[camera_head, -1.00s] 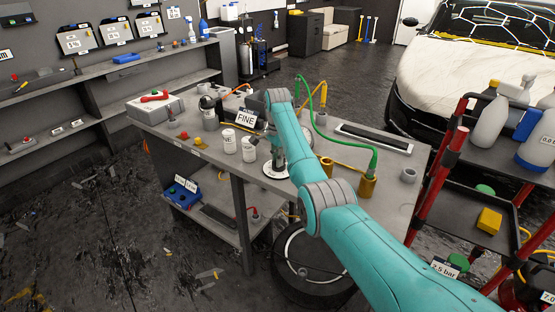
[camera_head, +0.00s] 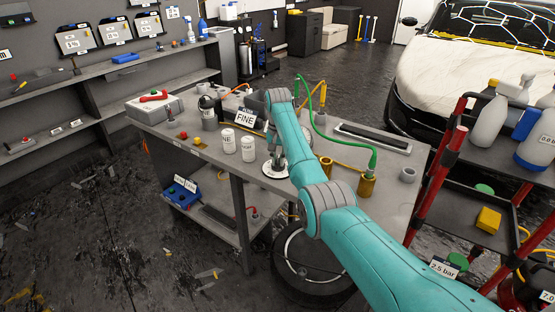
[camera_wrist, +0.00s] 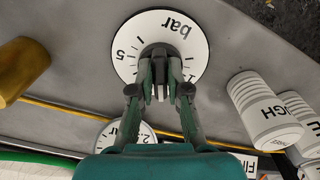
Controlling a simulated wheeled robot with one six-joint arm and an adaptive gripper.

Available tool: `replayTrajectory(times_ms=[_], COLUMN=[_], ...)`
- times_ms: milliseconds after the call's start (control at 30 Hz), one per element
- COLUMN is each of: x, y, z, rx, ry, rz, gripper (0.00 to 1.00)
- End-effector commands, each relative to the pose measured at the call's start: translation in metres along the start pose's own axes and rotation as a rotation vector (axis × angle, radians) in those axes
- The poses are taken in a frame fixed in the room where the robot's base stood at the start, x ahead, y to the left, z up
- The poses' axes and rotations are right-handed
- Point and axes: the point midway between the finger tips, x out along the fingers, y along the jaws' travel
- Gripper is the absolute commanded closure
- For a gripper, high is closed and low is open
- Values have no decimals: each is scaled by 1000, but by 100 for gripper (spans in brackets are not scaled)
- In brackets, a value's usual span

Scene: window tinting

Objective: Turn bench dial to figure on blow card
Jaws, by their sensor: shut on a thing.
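The bench dial (camera_wrist: 196,42) is a round white plate with black ticks, "bar" and a 5, flat on the grey bench. It shows in the head view (camera_head: 268,170) below my wrist. My gripper (camera_wrist: 160,88) is shut on the dark knob (camera_wrist: 158,51) at the dial's middle. The jaws hide part of the knob and scale, so I cannot read the setting. In the head view my gripper (camera_head: 277,157) points down at the dial. A card reading "2.5 bar" (camera_head: 444,268) is low at the right; I cannot tell whether it is the blow card.
White cups (camera_head: 248,149) and a "FINE" card (camera_head: 245,118) stand left of the dial. Brass cylinders (camera_head: 366,185) and a green hose (camera_head: 345,144) are to its right. Another white round face (camera_wrist: 143,140) shows behind my gripper. A red-framed cart (camera_head: 437,165) stands at the right.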

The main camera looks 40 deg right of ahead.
Motion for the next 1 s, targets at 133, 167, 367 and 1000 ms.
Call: replayTrajectory(times_ms=[133, 167, 367, 1000], x=[0, 0, 0, 0], y=[1, 1, 2, 4], z=[0, 0, 0, -2], rx=[-136, -165, -355, -862], ry=[1, 1, 0, 1], rz=[0, 0, 0, 0], gripper=[100, 100, 100, 100])
